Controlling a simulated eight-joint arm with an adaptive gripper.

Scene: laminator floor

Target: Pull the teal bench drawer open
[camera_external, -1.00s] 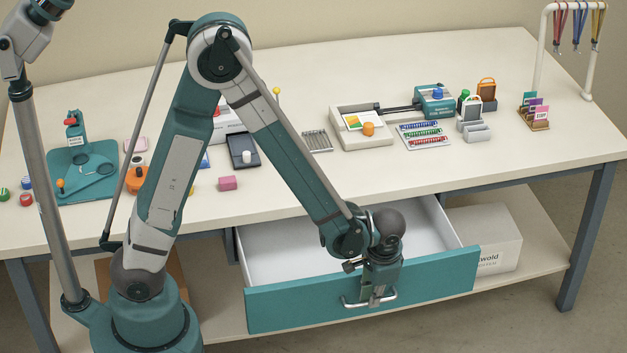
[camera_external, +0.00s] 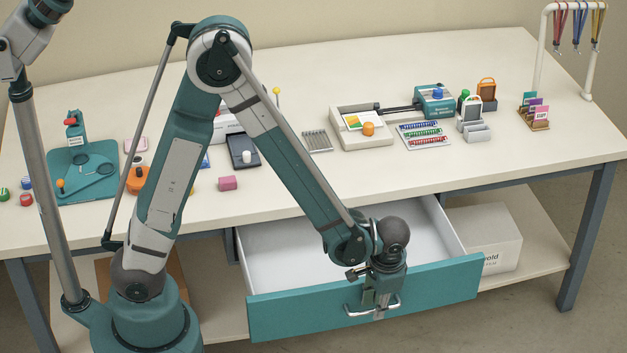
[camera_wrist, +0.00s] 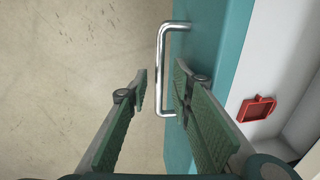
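The teal bench drawer (camera_external: 430,290) is pulled well out from under the bench, showing its white inside (camera_external: 285,245). Its metal bar handle (camera_external: 350,312) is on the teal front; it shows as a bright bar in the wrist view (camera_wrist: 161,60). My gripper (camera_external: 376,310) is at the handle, partly covering it in the outside view. In the wrist view my gripper's fingers (camera_wrist: 161,92) are apart, one on each side of the bar. The right finger is between bar and drawer front. Gaps show between fingers and bar.
A red square item (camera_wrist: 257,108) shows at the drawer's white inside in the wrist view. A white box (camera_external: 490,235) stands on the lower shelf, right of the drawer. The white bench top (camera_external: 300,85) carries several small items. Bare floor lies in front.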

